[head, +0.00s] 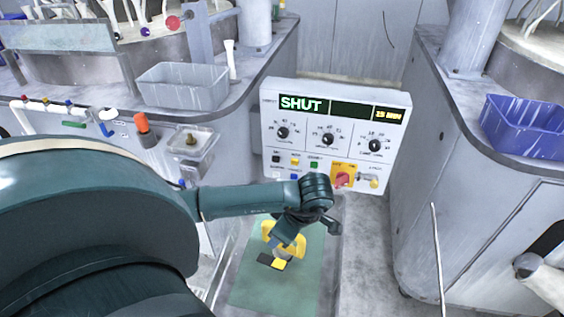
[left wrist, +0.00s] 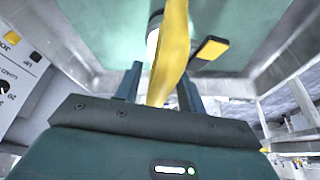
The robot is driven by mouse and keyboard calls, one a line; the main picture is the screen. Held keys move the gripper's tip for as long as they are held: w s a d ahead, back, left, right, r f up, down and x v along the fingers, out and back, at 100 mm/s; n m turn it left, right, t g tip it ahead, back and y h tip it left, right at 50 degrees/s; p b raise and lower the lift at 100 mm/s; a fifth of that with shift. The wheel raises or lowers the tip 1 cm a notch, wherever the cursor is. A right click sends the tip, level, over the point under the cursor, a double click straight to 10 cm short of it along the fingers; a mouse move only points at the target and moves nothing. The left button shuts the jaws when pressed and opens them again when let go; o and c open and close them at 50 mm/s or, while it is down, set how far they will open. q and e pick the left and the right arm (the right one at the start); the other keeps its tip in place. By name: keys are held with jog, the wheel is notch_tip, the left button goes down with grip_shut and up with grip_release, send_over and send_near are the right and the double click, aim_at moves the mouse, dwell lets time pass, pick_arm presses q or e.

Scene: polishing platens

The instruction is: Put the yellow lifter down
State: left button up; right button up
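The yellow lifter (head: 298,243) is over the green mat (head: 250,285), below the control panel. It has an arched yellow handle and a dark foot with a yellow patch. My left gripper (head: 282,238) reaches down to it. In the left wrist view the handle (left wrist: 172,45) runs between the two fingers of my left gripper (left wrist: 160,78). The fingers stand apart, with a narrow gap showing between the handle and the left finger. The foot (left wrist: 211,48) shows beyond, against the green mat. My gripper partly hides the lifter in the head view. My right gripper is not in view.
The control panel (head: 310,110), reading SHUT, stands behind the mat. Grey counters flank it, with a clear bin (head: 183,88) on the left one and a blue bin (head: 525,125) on the right one. Bare green mat lies in front of the lifter.

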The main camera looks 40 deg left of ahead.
pick_arm(q)
jog(key=p+v, duration=0.3)
jog(key=v, duration=0.7)
jog(key=shift+r+p, duration=0.3)
jog(key=shift+r, duration=0.15)
jog(key=shift+d+r, duration=0.4)
jog(key=shift+r, duration=0.25)
